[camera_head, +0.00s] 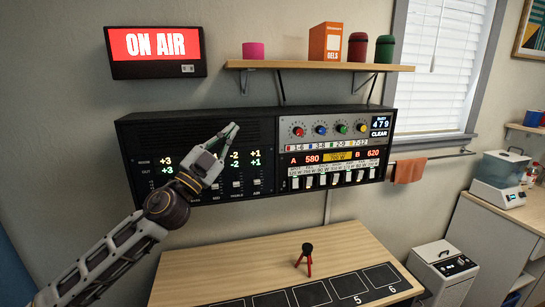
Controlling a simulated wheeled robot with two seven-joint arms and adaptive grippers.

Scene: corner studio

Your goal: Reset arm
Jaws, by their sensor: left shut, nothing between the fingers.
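My left arm comes in from the lower left, and its gripper (229,131) is shut with nothing between its fingers. It is in front of the left half of the black wall console (140,135), over its dark upper panel and above the sliders. I cannot tell whether the fingertips touch the panel. The console's right half is a grey panel (330,152) with coloured knobs, lit displays and a row of white switches. My right gripper is not in view.
A wooden desk (230,262) below has a black strip of numbered squares (358,285) and a small red-legged tripod (305,258). A shelf (300,66) with a box and canisters hangs above the console. A counter (500,225) stands at the right.

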